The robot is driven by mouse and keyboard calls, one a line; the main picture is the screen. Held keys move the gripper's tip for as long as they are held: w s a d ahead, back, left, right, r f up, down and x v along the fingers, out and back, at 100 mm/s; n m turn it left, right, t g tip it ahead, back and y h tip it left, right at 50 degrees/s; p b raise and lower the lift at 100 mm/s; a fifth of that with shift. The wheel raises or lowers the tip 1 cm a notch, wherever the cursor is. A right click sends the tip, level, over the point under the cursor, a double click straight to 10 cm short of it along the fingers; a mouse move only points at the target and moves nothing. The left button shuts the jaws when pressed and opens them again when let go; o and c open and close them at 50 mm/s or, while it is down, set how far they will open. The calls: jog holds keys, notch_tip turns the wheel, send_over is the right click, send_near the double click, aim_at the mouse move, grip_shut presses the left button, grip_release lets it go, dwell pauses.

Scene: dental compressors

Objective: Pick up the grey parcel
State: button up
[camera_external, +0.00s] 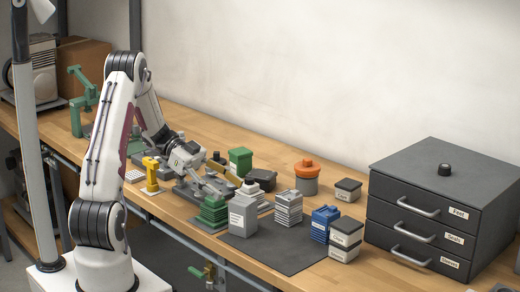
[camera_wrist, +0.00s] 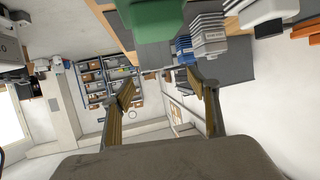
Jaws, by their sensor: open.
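A grey box with a white label (camera_external: 241,217) stands at the left edge of the dark mat, with a pale top. It looks like the grey parcel, but I cannot be certain. My gripper (camera_external: 218,186) is above the bench, left of and a little behind this box, and apart from it as far as I can tell. In the wrist view my gripper (camera_wrist: 162,85) has its two fingers spread, with nothing between them. I cannot pick out the grey box for sure in the wrist view.
Close by are a green ribbed block (camera_external: 213,212), a grey ribbed stack (camera_external: 288,208), a green bin (camera_external: 240,160) and an orange-lidded pot (camera_external: 307,178). A blue block (camera_external: 324,222) and stacked grey boxes (camera_external: 345,238) stand right. The dark mat's front (camera_external: 285,255) is clear. Drawers (camera_external: 440,210) stand far right.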

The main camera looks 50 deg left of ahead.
aim_at(245, 201)
jog(key=shift+x, duration=1.3)
jog(key=shift+x, duration=2.55)
jog(key=shift+s+d+r, duration=0.1)
jog(key=shift+s, duration=0.05)
jog(key=c, duration=1.3)
